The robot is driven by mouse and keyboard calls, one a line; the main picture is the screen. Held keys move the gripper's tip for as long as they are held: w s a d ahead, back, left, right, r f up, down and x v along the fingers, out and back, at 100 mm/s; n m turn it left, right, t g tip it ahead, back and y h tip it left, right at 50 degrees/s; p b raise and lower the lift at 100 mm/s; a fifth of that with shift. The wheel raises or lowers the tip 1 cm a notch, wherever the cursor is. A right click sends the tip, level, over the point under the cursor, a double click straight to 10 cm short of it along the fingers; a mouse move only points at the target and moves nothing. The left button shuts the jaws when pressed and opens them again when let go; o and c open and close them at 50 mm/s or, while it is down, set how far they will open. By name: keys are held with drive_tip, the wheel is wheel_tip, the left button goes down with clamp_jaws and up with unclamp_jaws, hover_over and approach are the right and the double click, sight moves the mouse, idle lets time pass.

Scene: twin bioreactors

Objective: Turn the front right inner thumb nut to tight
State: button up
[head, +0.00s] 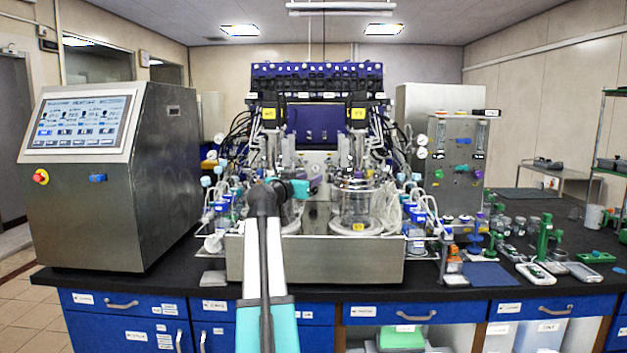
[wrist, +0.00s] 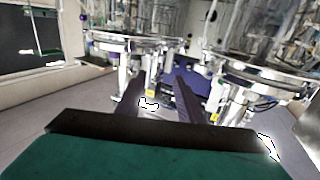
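Twin glass bioreactor vessels stand in the steel station at the middle of the bench. The right vessel (head: 356,207) shows clearly in the head view, with a steel head plate; the left vessel is partly hidden behind my arm. My gripper (head: 312,184) is in front of the gap between the vessels, at about head-plate height. In the wrist view my gripper (wrist: 158,90) has its two dark fingers apart, with nothing seen held between them. A left head plate (wrist: 125,44) and a right head plate (wrist: 262,72) flank the fingers there. I cannot pick out the thumb nut.
A steel control cabinet (head: 88,175) with a screen stands left. Tubing and blue-capped bottles crowd both sides of the vessels. A flowmeter panel (head: 459,155) and small labware are on the right.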

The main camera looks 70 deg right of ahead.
drive_tip(key=shift+a, duration=0.5)
drive_tip(key=shift+w+f, duration=0.1)
